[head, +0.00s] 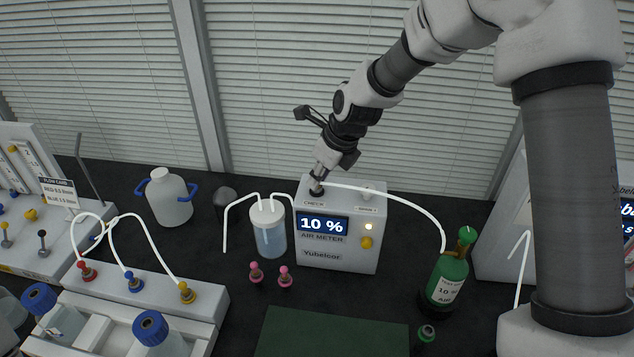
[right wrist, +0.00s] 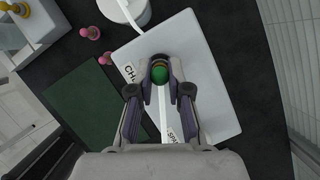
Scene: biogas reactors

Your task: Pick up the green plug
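The green plug (right wrist: 160,74) shows as a round green knob between the fingers in the right wrist view. It is at the CHECK end of the top of the white air meter (head: 338,246). My right gripper (right wrist: 161,72) points down over it, with its fingers drawn in close on both sides of the knob, and looks shut on it. In the head view my right gripper (head: 317,186) hides the plug, which seems still at the meter's top. A white hose (head: 405,198) runs from there to the green gas bottle (head: 446,277). My left gripper is not in view.
A water jar (head: 268,232) with white tubes stands left of the meter. Two pink plugs (head: 285,276) stand in front of it. A green mat (head: 330,335) lies bare at the front.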

